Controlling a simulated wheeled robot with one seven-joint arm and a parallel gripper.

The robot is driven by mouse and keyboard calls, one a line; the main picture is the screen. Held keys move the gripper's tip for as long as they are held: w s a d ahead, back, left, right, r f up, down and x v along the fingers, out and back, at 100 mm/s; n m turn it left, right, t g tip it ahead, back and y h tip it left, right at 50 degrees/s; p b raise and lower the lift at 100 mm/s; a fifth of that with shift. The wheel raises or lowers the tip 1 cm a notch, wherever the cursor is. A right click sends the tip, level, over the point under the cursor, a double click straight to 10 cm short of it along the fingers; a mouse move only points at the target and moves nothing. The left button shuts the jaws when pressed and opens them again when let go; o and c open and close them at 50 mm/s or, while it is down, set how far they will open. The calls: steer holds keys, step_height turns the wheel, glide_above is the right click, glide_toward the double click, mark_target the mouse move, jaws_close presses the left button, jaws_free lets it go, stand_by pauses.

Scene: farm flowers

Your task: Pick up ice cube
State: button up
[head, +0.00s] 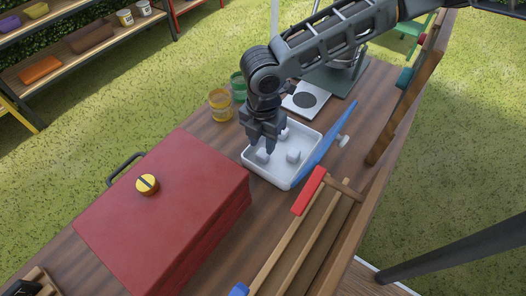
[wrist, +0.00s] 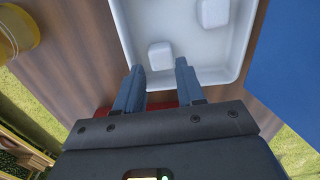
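A white tray (head: 281,174) on the wooden table holds a few pale ice cubes; it also shows in the wrist view (wrist: 188,35). My gripper (head: 262,149) points down over the tray's left part. One ice cube (head: 262,156) is close by its fingers, and another ice cube (head: 293,156) lies to the right. In the wrist view my gripper (wrist: 159,67) is open, with one ice cube (wrist: 160,56) in line with the gap, at or just beyond the fingertips. A second cube (wrist: 213,12) lies farther off. The fingers do not visibly grip anything.
Yellow (head: 220,104) and green (head: 239,86) jars stand behind. A blue board (head: 325,145) leans along the tray's right side. A wooden crate (head: 310,235) lies in front.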

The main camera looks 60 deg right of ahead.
mark_target(263, 153)
steer(key=shift+a+f+p, duration=0.1)
steer(key=shift+f+p, duration=0.2)
steer(key=shift+f, duration=2)
steer(key=shift+s, duration=0.1)
steer(key=c, duration=0.7)
